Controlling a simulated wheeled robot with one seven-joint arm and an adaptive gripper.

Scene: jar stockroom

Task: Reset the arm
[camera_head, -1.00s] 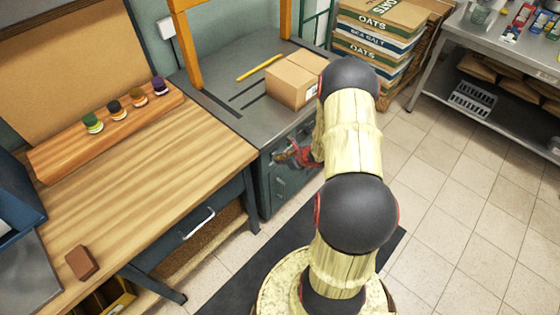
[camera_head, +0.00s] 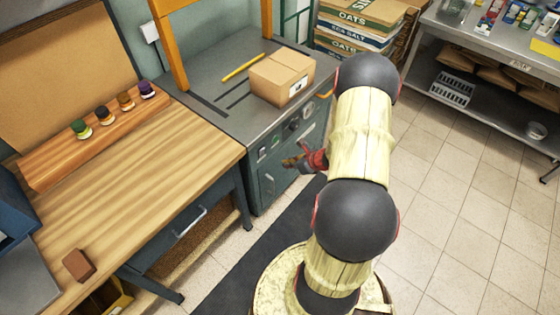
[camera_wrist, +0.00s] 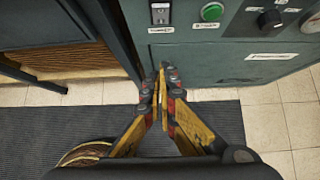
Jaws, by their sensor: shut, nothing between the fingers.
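My gripper (camera_head: 294,161) shows in the head view in front of the grey cabinet, left of my arm, and is partly hidden by it. In the wrist view my gripper (camera_wrist: 162,78) has its two yellow and dark fingers together at the tips, with nothing between them. It hangs in free space above the dark floor mat (camera_wrist: 205,118), facing the cabinet front (camera_wrist: 215,60) with its green button (camera_wrist: 211,12) and black knob (camera_wrist: 270,20). I see no contact with the cabinet.
A wooden bench (camera_head: 140,165) at left holds several small jars on a wooden riser (camera_head: 60,160) and a brown block (camera_head: 79,265). A cardboard box (camera_head: 282,76) and a yellow pencil-like stick (camera_head: 243,67) lie on the cabinet top. Tiled floor (camera_head: 450,200) at right is clear.

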